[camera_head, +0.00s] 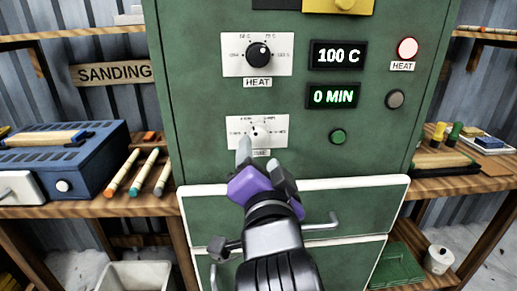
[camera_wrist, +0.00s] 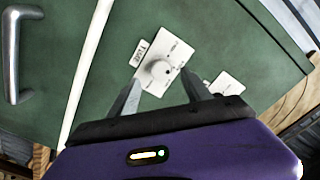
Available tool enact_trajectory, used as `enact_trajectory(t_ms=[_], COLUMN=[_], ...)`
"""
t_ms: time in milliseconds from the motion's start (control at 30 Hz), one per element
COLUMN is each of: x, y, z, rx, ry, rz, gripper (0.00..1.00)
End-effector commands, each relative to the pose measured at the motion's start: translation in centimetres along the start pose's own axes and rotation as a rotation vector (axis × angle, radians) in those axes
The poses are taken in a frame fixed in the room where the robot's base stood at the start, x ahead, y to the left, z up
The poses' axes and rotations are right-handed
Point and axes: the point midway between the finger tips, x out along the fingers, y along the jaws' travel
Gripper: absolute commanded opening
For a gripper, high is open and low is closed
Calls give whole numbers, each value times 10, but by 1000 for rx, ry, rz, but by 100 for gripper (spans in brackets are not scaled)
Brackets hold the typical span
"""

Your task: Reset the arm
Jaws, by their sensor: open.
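My gripper (camera_wrist: 163,98) is open, with its two fingers on either side of the lower dial in the wrist view. The grey time dial (camera_wrist: 157,72) sits on a white plate and shows between the fingers, with nothing clamped on it. In the head view my purple wrist and gripper (camera_head: 258,160) are in front of the green cabinet (camera_head: 200,120), just below the lower dial plate (camera_head: 242,123), and partly hide it. I cannot tell whether a finger touches the dial.
The black heat dial (camera_head: 258,55) is above. Displays read 100 C (camera_head: 338,55) and 0 MIN (camera_head: 333,96). Drawer handles (camera_head: 322,222) stick out below. A blue machine (camera_head: 60,158) stands left; colored sticks (camera_head: 143,172) lie beside it.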

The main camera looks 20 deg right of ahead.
Motion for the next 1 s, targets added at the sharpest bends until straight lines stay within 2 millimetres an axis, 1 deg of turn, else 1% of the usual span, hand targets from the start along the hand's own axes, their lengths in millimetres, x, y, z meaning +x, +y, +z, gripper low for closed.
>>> enact_trajectory(t_ms=[33,167,667,767,900,1000], x=[-5,-10,-10,-10,-16,-26], y=[0,0,0,-12,-45,-56], z=[0,0,-1,-5,-11,-3], rx=[0,0,-17,-76,-179,-275], ry=[0,-1,1,22,63,79], rz=[-1,1,-1,-49,-188,-282], gripper=[57,57,57,57,57,57])
